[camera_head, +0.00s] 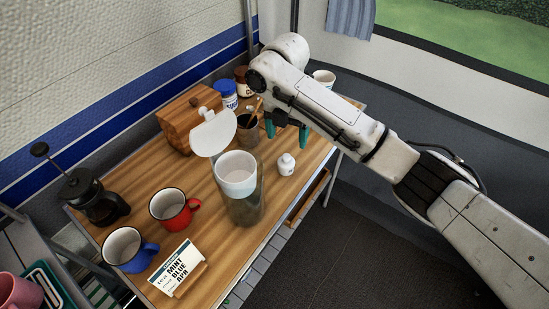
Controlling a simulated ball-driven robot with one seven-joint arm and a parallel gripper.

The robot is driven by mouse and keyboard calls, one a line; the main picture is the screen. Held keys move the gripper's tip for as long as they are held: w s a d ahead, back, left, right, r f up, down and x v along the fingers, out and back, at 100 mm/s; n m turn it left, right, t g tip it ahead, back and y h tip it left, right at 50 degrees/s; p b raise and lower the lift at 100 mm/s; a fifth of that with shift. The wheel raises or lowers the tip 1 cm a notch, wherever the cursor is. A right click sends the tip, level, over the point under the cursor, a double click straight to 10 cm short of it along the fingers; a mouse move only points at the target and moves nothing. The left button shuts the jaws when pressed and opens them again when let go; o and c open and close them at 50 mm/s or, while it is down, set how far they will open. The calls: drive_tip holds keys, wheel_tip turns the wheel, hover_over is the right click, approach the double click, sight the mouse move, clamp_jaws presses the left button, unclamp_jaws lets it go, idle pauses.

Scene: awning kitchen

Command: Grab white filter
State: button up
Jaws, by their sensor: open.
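A white cup-shaped piece (236,178), which looks like the filter, sits in the top of a tall clear glass jar (245,208) on the wooden table. A rounded white lid-like piece (213,134) tilts up behind it; whether it is attached to the jar is unclear. My gripper (287,129), with teal fingertips, is open over the table's back right part. It is behind and to the right of the jar, apart from the white piece. Nothing shows between its fingers.
A small white bottle (286,164) stands right of the jar. Red (173,210) and blue (128,252) mugs, a sign (175,268) and a French press (95,198) are left or in front. A wooden box (180,122) stands behind.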

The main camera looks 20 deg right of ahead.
sight(286, 155)
wheel_tip(286, 155, down, 5)
drive_tip(key=shift+f, duration=0.1)
drive_tip(key=shift+s+f+p, duration=0.2)
drive_tip(key=shift+f, duration=1.2)
drive_tip(key=shift+s+f+p, duration=0.15)
drive_tip(key=shift+s+f, duration=0.05)
drive_tip(key=shift+f, duration=1.15)
drive_tip(key=c, duration=1.1)
drive_tip(key=shift+c, duration=0.2)
drive_tip(key=shift+r, duration=0.1)
